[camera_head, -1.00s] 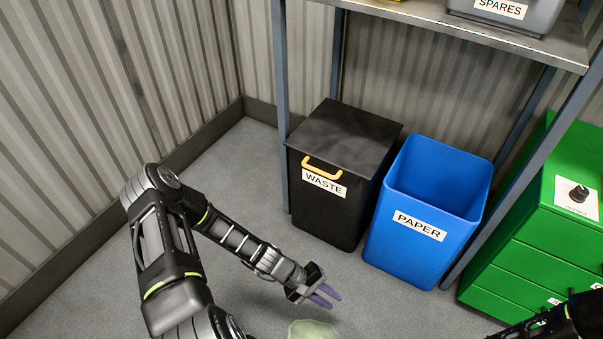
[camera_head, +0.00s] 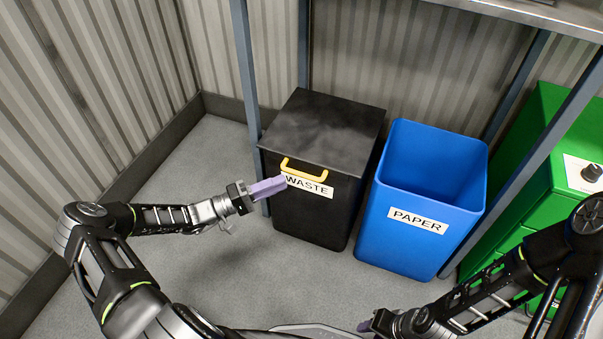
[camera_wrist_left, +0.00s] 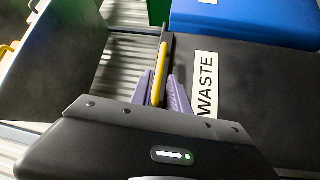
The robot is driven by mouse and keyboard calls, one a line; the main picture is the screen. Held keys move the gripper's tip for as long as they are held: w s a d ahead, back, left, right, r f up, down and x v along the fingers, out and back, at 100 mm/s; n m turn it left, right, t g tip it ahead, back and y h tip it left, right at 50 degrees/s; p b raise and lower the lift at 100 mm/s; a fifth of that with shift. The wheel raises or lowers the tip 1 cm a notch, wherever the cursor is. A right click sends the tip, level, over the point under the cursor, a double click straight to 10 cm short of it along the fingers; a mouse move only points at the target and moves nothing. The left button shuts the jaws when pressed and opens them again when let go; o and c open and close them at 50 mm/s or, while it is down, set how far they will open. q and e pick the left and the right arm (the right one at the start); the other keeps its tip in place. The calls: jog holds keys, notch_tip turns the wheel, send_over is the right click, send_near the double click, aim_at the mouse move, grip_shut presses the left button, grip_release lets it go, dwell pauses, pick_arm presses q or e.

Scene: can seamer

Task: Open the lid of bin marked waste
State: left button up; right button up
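The black waste bin (camera_head: 312,222) stands on the floor with its dark lid (camera_head: 325,128) shut. A yellow handle (camera_head: 304,170) sits at the lid's front edge above the WASTE label. My left gripper (camera_head: 270,187) is just left of the handle in the head view. In the left wrist view, its purple fingers (camera_wrist_left: 162,90) are apart, with the yellow handle (camera_wrist_left: 160,72) showing between them; I cannot tell whether they touch it. My right gripper (camera_head: 367,325) is low at the bottom centre, mostly hidden, its opening unclear.
A blue open PAPER bin (camera_head: 415,220) stands right beside the waste bin. A green drawer cabinet (camera_head: 520,215) is further right. A shelf frame post (camera_head: 247,70) rises beside the waste bin's left side, with a shelf (camera_head: 540,15) above. The grey floor (camera_head: 250,260) in front is clear.

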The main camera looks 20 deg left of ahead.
aim_at(302, 173)
pick_arm(q)
jog(key=shift+b+x, duration=0.55)
jog(key=shift+x, duration=3.35)
jog(key=shift+c, duration=0.5)
grip_shut()
